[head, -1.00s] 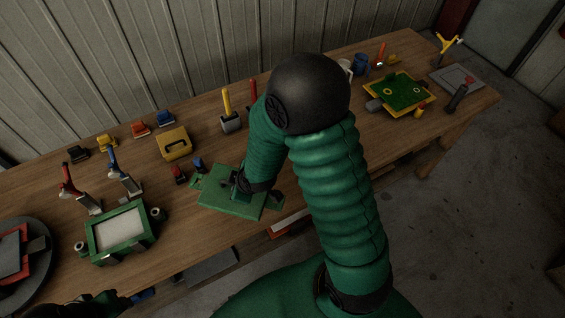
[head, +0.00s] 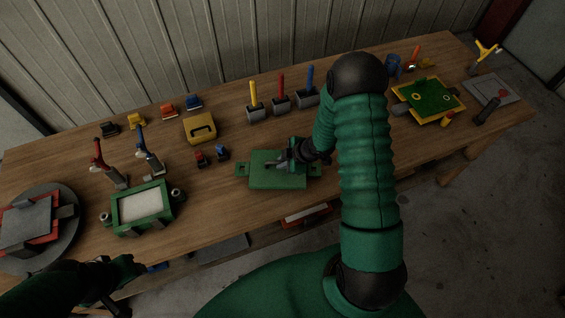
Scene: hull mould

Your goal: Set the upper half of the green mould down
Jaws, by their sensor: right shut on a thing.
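A flat green mould half (head: 262,179) with end lugs is at the front middle of the bench. My right gripper (head: 284,163) is shut on its top, and the hand and wrist cover its right part. I cannot tell whether its underside touches the bench. A green open frame (head: 122,228) with a pale, flat fill stands to the left, apart from the held half. My left arm comes in at the lower left; its gripper (head: 117,306) is dark and partly cut off by the bottom edge, and its jaws are unclear.
Small red and blue pieces (head: 201,157) lie just behind and left of the held half. Further back are a yellow box (head: 200,128) and several coloured-handled tools (head: 281,98). A green-and-yellow tray (head: 459,104) stands at right. Bare bench lies between frame and held half.

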